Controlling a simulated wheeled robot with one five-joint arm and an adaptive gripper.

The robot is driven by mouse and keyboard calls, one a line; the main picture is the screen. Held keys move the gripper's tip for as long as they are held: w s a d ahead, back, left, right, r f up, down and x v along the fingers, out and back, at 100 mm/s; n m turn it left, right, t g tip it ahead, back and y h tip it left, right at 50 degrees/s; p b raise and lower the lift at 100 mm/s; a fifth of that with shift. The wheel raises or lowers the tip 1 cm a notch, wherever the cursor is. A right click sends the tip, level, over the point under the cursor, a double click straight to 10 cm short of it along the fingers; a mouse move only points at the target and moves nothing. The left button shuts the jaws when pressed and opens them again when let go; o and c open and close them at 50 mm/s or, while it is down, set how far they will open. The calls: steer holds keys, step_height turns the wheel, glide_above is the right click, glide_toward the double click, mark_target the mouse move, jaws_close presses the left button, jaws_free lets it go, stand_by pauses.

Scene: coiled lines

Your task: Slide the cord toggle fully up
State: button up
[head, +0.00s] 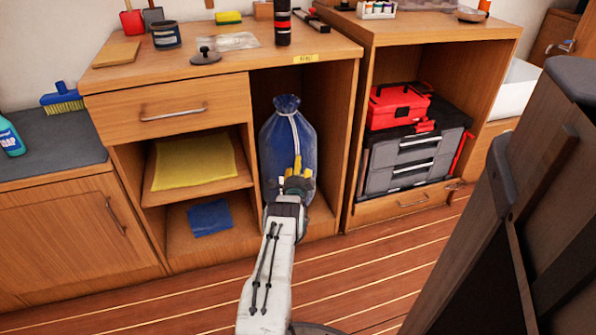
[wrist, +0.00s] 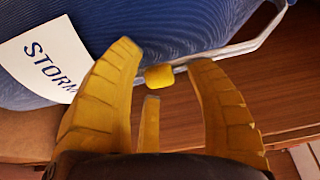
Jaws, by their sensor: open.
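A blue drawstring bag (head: 280,132) stands in the open bay of the wooden cabinet. A pale grey cord (head: 294,132) hangs down its front from the gathered neck. In the wrist view, the yellow cord toggle (wrist: 159,77) sits on the cord (wrist: 238,49), between the fingertips of my gripper (wrist: 165,70). My gripper is open, its yellow fingers on either side of the toggle; I cannot tell whether any finger touches it. In the head view, my gripper (head: 297,167) is in front of the bag's lower half and the toggle cannot be made out.
A white label (wrist: 45,60) reading "STORM" is on the bag. The bay's side walls (head: 340,140) stand close on both sides. Left are shelves with a yellow cloth (head: 195,163) and a blue cloth (head: 210,218). Right are a red toolbox (head: 398,105) and grey drawers (head: 412,158).

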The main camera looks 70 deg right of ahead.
steer(key=shift+o, duration=0.2)
jaws_close()
stand_by(0.5)
